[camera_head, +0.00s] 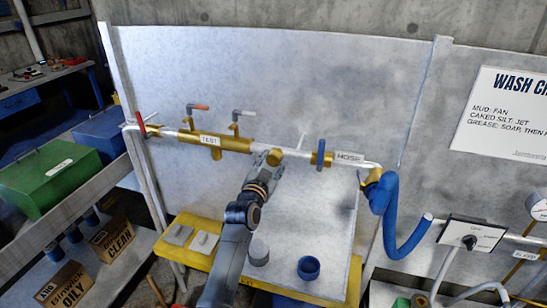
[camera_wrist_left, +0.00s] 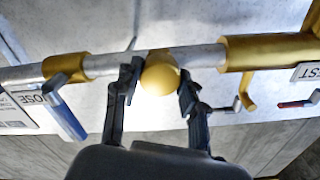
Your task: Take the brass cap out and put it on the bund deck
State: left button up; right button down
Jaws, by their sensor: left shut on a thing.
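The brass cap (camera_wrist_left: 160,75) is a round, yellow-gold piece on the silver pipe run. My left gripper (camera_wrist_left: 159,88) has a finger on each side of it and is shut on it. In the head view the cap (camera_head: 275,157) sits at the pipe, partly behind my left gripper (camera_head: 266,160). The cap still appears to be at the pipe; whether it is seated or loose I cannot tell. The yellow-edged bund deck (camera_head: 196,262) lies low below the pipe, in front of the grey panel. My right gripper is not in view.
On the deck are grey pads (camera_head: 205,243), a grey cylinder (camera_head: 259,250) and a blue cup (camera_head: 308,268). Red-handled (camera_head: 198,107) and blue-handled (camera_head: 320,154) valves flank the cap. A blue hose (camera_head: 390,225) hangs at right. A green bin (camera_head: 60,170) stands at left.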

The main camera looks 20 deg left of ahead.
pick_arm(q)
jog(key=shift+n, duration=0.6)
jog(key=o, duration=1.2)
jog(key=shift+c, duration=0.2)
